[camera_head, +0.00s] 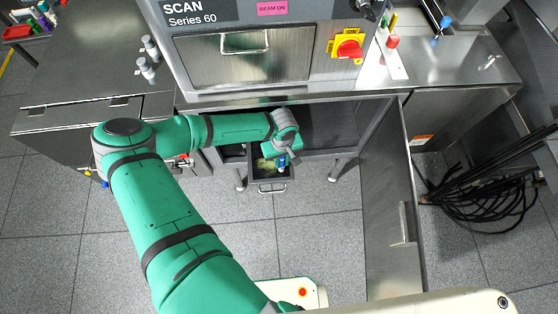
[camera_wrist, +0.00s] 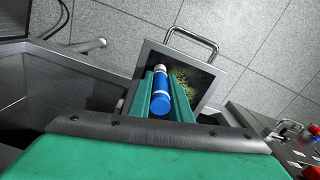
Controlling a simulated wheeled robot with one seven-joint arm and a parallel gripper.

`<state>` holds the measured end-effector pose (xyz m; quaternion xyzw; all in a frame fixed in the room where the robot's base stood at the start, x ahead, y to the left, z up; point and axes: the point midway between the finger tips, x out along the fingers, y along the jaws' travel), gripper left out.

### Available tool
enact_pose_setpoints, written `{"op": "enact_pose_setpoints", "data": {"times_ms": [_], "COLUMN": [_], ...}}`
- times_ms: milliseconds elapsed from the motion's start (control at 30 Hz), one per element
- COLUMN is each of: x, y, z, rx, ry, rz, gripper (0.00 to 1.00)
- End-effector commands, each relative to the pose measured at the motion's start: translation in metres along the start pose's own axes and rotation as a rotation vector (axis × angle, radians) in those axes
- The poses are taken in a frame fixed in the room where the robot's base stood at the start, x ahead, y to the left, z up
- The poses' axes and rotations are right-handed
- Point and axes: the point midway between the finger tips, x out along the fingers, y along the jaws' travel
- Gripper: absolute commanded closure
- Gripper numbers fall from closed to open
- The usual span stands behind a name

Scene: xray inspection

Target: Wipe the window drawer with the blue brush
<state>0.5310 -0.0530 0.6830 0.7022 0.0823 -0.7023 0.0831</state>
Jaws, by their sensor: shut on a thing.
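The blue brush (camera_wrist: 160,97) is a blue cylinder with a pale band, held between the two green fingers of my gripper (camera_wrist: 163,84). Its blue body also shows in the head view (camera_head: 282,161). A small open drawer (camera_wrist: 143,56) with a metal handle (camera_wrist: 192,40) is pulled out below the machine. In the head view the drawer (camera_head: 291,176) sits under my gripper (camera_head: 283,156). A yellow-green patch (camera_wrist: 203,80) lies on the drawer's inside. The brush is over or in the drawer; I cannot tell whether it touches the floor of it.
The scan machine (camera_head: 245,65) with its closed handled panel stands above. An open cabinet door (camera_head: 390,205) stands to the right, with black cables (camera_head: 465,195) beyond it. A metal counter (camera_head: 75,70) is at left. The tiled floor in front is clear.

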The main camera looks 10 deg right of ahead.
Motion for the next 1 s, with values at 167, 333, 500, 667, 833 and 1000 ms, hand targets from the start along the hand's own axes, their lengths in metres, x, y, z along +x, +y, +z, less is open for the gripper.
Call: {"op": "enact_pose_setpoints", "data": {"times_ms": [167,333,500,667,833,1000], "x": [0.000,0.000,0.000,-0.001,0.000,0.000], "y": [0.006,0.006,0.005,0.001,-0.006,-0.013], "z": [0.001,0.001,0.001,-0.001,-0.002,-0.003], "rx": [0.001,0.000,-0.001,-0.001,-0.001,-0.001], "ry": [0.001,0.001,0.001,0.001,0.001,0.001], "rz": [-0.001,-0.001,-0.001,-0.001,-0.002,-0.002], "gripper": [1.00,1.00,1.00,1.00,1.00,1.00]}}
